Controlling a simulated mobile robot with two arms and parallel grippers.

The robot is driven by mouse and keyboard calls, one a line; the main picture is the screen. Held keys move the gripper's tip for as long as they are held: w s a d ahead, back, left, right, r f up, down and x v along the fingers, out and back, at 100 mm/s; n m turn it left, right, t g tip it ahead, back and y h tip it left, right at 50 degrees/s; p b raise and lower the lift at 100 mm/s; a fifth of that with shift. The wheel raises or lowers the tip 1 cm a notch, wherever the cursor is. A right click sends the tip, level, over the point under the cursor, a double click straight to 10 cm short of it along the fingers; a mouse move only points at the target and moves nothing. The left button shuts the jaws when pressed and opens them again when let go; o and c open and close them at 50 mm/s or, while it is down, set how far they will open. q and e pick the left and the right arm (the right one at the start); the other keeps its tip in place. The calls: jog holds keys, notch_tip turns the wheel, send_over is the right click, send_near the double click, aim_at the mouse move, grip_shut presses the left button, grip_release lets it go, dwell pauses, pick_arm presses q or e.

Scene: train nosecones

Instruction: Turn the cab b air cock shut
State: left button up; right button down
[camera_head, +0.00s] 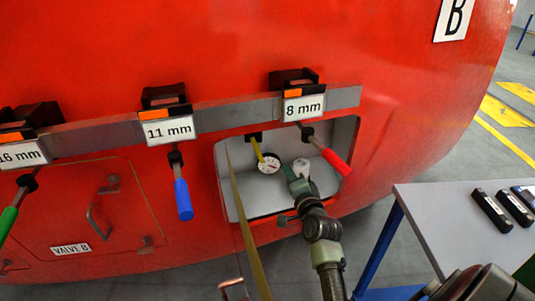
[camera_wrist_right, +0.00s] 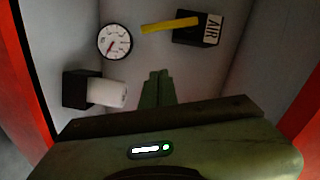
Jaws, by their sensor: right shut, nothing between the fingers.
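The air cock's yellow handle (camera_head: 257,149) hangs down and slightly right from a black mount inside an open recess (camera_head: 255,205) in the red nosecone marked B. In the right wrist view the yellow handle (camera_wrist_right: 170,25) sticks out left from a black block with an AIR label (camera_wrist_right: 211,29). My right gripper (camera_head: 292,175) reaches into the recess, right of and below the handle and apart from it. Its fingers (camera_wrist_right: 157,80) are together with nothing between them. My left gripper is not in view.
A round gauge (camera_head: 268,164) and a white cylinder (camera_head: 302,168) sit in the recess near my fingers. Tools with red (camera_head: 335,161) and blue (camera_head: 183,200) handles hang from the rail. A thin yellowish edge (camera_head: 248,225) stands at the recess's left. A table (camera_head: 440,215) is at right.

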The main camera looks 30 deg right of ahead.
aim_at(257, 148)
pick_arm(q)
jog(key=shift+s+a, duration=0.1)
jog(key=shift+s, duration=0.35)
pick_arm(e)
jog(key=w+f, duration=0.2)
jog(key=w, duration=0.9)
jog(key=shift+w, duration=0.25)
